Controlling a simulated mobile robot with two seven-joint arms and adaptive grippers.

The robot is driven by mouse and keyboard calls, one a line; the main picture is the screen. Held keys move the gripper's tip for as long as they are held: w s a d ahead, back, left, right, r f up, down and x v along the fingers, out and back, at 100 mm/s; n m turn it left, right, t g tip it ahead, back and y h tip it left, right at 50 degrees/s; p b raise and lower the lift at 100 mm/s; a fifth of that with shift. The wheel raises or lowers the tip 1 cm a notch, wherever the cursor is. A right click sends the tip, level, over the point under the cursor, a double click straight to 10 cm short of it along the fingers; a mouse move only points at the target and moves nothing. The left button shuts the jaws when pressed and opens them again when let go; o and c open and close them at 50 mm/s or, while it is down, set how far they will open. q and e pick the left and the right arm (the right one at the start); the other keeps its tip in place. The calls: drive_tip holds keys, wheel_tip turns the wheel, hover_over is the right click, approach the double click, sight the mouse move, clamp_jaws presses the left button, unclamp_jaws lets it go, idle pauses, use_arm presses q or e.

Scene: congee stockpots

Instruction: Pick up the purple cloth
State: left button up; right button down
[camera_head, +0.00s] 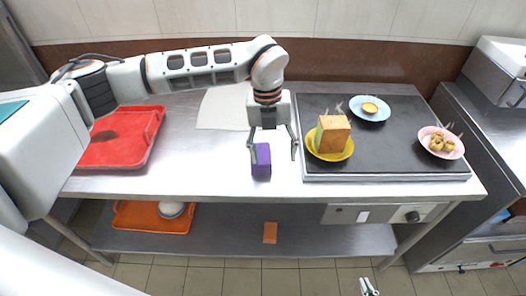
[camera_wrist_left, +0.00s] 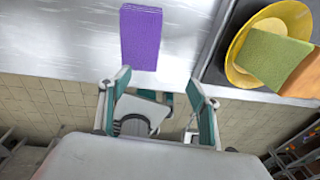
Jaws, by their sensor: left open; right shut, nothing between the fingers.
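The purple cloth (camera_head: 261,160) is a small folded block on the steel table, near its front edge. It also shows at the top of the left wrist view (camera_wrist_left: 141,37). My left gripper (camera_head: 273,150) is open and empty, pointing down. In the head view its left finger overlaps the cloth's left side and its right finger is clear to the right. In the left wrist view the cloth lies beyond the fingertips (camera_wrist_left: 158,80), slightly left of their middle, with nothing between them. My right gripper (camera_head: 369,287) barely shows at the bottom edge, shut and empty.
Right of the cloth is a dark griddle (camera_head: 390,160) with a yellow plate (camera_head: 345,152) of bread, a blue plate (camera_head: 370,116) and a pink plate (camera_head: 455,150). A red tray (camera_head: 110,152) is at left. Bare steel lies between tray and cloth.

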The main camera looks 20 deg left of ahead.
sight(261, 152)
use_arm(q)
drive_tip(key=shift+n+t+y, duration=0.3)
drive_tip(key=shift+n+y, duration=0.1)
drive_tip(key=shift+y, duration=0.2)
drive_tip(key=w+a, duration=0.1)
drive_tip(key=a+r, duration=0.1)
drive_tip(key=w+a, duration=0.1)
drive_tip(key=shift+w+a+r, duration=0.3)
drive_tip(key=shift+w+r, duration=0.05)
drive_tip(key=shift+w+a+f, duration=0.15)
drive_tip(key=shift+a+f, duration=0.05)
drive_tip(key=shift+a, duration=0.05)
drive_tip(key=shift+a+f, duration=0.15)
drive_tip(key=shift+f, duration=3.4)
drive_tip(key=c, duration=1.2)
